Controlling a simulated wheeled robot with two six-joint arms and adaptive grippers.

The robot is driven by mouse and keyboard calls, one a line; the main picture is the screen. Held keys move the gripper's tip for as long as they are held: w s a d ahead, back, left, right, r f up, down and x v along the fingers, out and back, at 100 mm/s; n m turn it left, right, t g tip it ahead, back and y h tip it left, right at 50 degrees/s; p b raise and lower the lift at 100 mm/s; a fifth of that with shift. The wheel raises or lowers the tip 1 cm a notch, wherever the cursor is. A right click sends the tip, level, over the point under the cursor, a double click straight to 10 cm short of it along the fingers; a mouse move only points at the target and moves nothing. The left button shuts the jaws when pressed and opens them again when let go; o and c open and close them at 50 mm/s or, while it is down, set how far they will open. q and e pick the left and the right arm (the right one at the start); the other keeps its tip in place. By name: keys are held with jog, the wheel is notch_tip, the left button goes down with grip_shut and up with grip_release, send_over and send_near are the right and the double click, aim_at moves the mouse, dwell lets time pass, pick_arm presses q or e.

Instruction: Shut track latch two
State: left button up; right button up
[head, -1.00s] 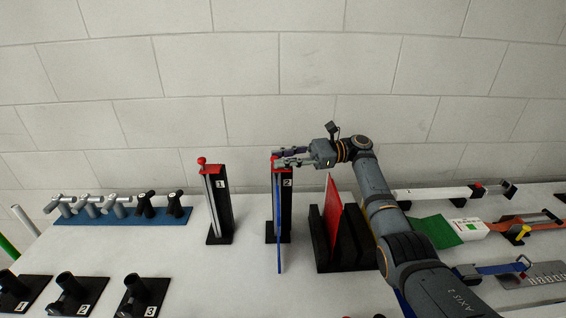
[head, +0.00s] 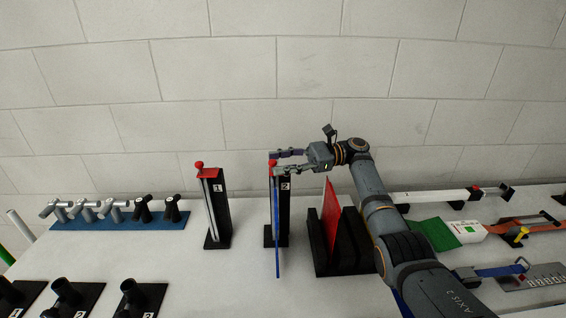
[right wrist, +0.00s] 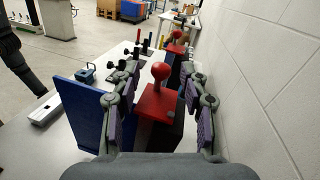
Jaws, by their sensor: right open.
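Track latch two (head: 284,215) is an upright black post marked 2, with a long blue strip (head: 277,230) down its front. My right gripper (head: 273,162) is at the top of this post, open. In the right wrist view its fingers (right wrist: 160,110) stand on both sides of the red top and knob, with gaps visible. My left gripper is not in view.
Track latch one (head: 219,215), a similar post with a red top, stands to the left. A black holder (head: 358,250) with a red plate (head: 331,215) stands close on the right. The wall (head: 240,130) is behind. The table between the posts is clear.

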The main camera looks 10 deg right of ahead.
jog(key=d, duration=0.7)
jog(key=shift+d, duration=0.25)
